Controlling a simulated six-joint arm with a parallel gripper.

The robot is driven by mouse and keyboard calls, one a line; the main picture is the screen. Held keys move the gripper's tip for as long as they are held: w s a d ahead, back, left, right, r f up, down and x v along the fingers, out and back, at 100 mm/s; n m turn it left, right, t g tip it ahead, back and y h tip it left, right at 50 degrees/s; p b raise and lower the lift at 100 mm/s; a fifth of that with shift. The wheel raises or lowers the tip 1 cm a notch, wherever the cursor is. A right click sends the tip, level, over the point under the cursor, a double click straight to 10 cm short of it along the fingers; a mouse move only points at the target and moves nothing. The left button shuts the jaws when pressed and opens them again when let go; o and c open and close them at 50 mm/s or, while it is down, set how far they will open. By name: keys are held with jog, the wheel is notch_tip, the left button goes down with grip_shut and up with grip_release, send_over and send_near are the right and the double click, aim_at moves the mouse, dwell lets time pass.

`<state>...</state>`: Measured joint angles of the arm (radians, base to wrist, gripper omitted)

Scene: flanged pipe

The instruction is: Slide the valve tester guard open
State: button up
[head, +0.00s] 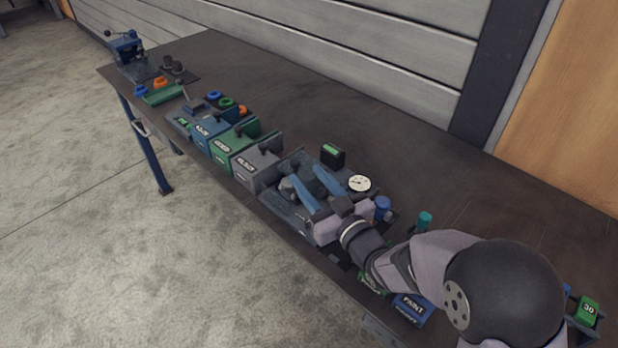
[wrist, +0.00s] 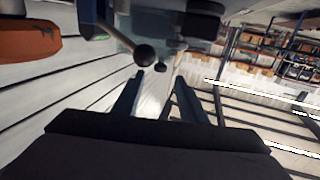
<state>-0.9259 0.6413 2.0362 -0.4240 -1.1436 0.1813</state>
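The valve tester (head: 276,203) appears to be the dark grey unit near the bench's front edge in the head view, partly hidden by my gripper. I cannot clearly pick out its guard. My gripper (head: 303,173) is over this unit, with its two blue fingers spread apart. In the wrist view my gripper (wrist: 159,77) is open, with no object clearly held. A black ball knob (wrist: 145,55) on a rod shows just beyond the fingertips, with a smaller dark knob (wrist: 160,67) beside it. I cannot tell whether a finger touches either knob.
A round white gauge (head: 359,183) and a green-faced box (head: 332,155) stand behind my gripper. Grey (head: 257,166), green (head: 232,145) and blue (head: 209,131) bins stand to its left. A blue paint box (head: 411,309) is near my arm.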

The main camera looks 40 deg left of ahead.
aim_at(297, 165)
jog(key=s+a+r+n+g+y+b, duration=0.1)
jog(key=s+r+n+g+y+b, duration=0.2)
jog(key=n, duration=1.7)
jog(key=d+f+n+t+h, duration=0.1)
jog(key=n, duration=0.4)
jog(key=w+d+f+n+t+h, duration=0.1)
jog(key=n, duration=0.4)
jog(key=w+d+f+n+t+h+b, duration=0.1)
jog(key=n, duration=0.5)
jog(key=shift+w+d, duration=0.1)
jog(key=shift+d, duration=0.3)
jog(key=shift+a, duration=0.1)
jog(key=shift+p+x, duration=1.05)
jog(key=shift+x, duration=2.55)
